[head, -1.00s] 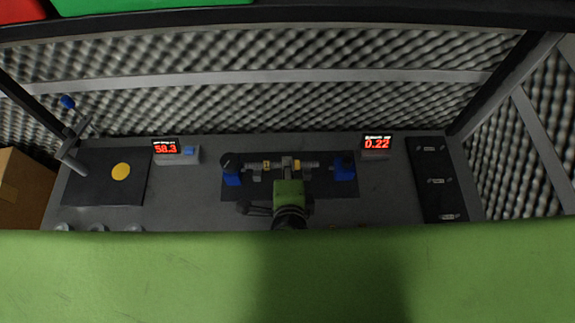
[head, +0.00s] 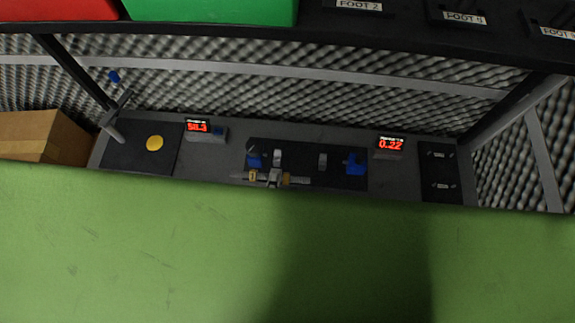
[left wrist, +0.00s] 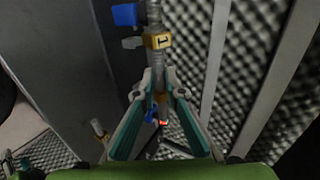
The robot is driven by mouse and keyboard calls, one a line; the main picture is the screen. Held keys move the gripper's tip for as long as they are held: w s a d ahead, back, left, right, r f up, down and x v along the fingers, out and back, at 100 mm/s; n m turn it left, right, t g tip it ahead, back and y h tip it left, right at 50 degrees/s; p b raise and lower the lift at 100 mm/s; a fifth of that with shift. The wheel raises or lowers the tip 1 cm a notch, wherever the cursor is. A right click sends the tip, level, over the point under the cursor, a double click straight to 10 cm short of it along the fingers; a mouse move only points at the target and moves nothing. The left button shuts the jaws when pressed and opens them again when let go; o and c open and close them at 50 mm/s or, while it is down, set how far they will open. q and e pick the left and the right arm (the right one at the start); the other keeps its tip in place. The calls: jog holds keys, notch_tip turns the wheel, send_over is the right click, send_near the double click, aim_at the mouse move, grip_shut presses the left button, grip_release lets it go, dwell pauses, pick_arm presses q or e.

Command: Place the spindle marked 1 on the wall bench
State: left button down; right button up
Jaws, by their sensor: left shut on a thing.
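The spindle (head: 301,181) is a grey stepped rod with yellow bands, held roughly level in front of the stand's two upright supports. In the left wrist view the spindle (left wrist: 154,15) runs between my fingers, and its yellow tag (left wrist: 160,41) reads 1. My left gripper (head: 272,177) is shut on its middle; the gripper (left wrist: 163,82) also shows in the left wrist view. A grey bench (head: 223,154) runs along the foam wall. On it is the stand's dark base (head: 300,170), with blue blocks at both ends and its supports empty. My right gripper is not in view.
Two red displays, 58.3 (head: 197,128) and 0.22 (head: 391,145), stand on the bench. A dark mat with a yellow disc (head: 155,143) lies left; a dark panel (head: 440,165) lies right. A cardboard box (head: 45,136) is far left. A shelf with bins (head: 215,10) hangs above.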

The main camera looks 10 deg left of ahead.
pick_arm(q)
jog(key=shift+s+a+r, duration=0.35)
jog(key=shift+s, duration=0.15)
jog(key=w+r+b, duration=0.4)
jog(key=w+b, duration=1)
jog(key=w, duration=0.2)
jog(key=shift+w+a, duration=0.2)
jog(key=shift+a, duration=0.2)
